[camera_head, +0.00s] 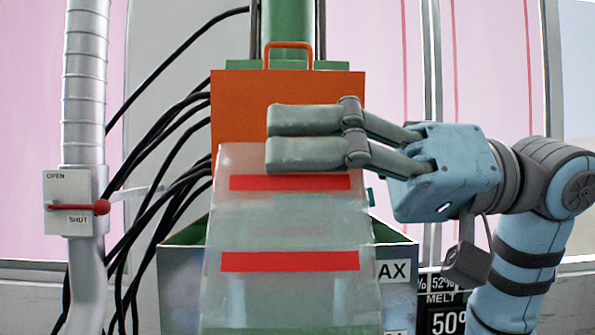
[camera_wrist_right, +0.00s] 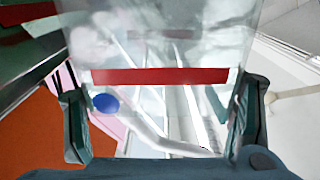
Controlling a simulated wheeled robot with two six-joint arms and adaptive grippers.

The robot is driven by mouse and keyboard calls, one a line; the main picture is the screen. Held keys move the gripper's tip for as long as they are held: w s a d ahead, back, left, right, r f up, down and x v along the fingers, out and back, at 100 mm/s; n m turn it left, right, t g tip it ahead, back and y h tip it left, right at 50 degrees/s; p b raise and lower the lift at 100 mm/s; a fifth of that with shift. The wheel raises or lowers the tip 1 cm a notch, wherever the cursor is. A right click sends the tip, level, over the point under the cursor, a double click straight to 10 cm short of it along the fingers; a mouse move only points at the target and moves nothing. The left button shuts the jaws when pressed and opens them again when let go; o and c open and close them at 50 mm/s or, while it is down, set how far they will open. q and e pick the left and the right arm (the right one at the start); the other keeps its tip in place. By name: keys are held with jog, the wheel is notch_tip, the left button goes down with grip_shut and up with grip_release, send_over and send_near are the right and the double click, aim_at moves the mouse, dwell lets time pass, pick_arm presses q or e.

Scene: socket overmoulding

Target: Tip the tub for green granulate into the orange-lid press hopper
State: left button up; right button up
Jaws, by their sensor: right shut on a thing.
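The tub (camera_head: 290,225) is clear, whitish plastic with two red bands, and stands large in front of the hopper in the head view. I cannot tell whether granulate is in it or how far it tilts. My right gripper (camera_head: 271,137) is shut on the tub near its top end. In the right wrist view the clear tub (camera_wrist_right: 160,40) lies between the two fingers (camera_wrist_right: 160,118). The hopper (camera_head: 400,255) is a box with a green inside, partly hidden behind the tub. Its orange lid (camera_head: 240,105) stands upright behind it, handle at the top. My left gripper is not in view.
A grey pipe with an OPEN/SHUT plate (camera_head: 68,190) and red lever (camera_head: 101,207) stands at the left. Black cables (camera_head: 140,190) hang between pipe and hopper. A dark display (camera_head: 443,300) reading MELT is at the lower right. A green column (camera_head: 288,25) rises behind the lid.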

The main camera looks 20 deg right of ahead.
aim_at(302, 175)
jog(key=shift+s+n, duration=0.25)
jog(key=shift+n, duration=0.25)
jog(key=s+n, duration=0.1)
jog(key=s+r+n+p, duration=0.1)
jog(key=n, duration=0.1)
jog(key=s+a+n, duration=0.1)
jog(key=s+n, duration=0.1)
jog(key=shift+a+r, duration=0.1)
jog(key=shift+r, duration=0.05)
jog(key=shift+s, duration=0.25)
jog(key=shift+w+r+p, duration=0.1)
jog(key=shift+r+p, duration=0.25)
jog(key=shift+p, duration=0.2)
notch_tip(302, 175, up, 3)
jog(key=shift+w+f+p, duration=0.1)
jog(key=shift+f+p, duration=0.05)
jog(key=shift+p, duration=0.5)
jog(key=shift+r, duration=0.25)
jog(key=shift+a, duration=0.1)
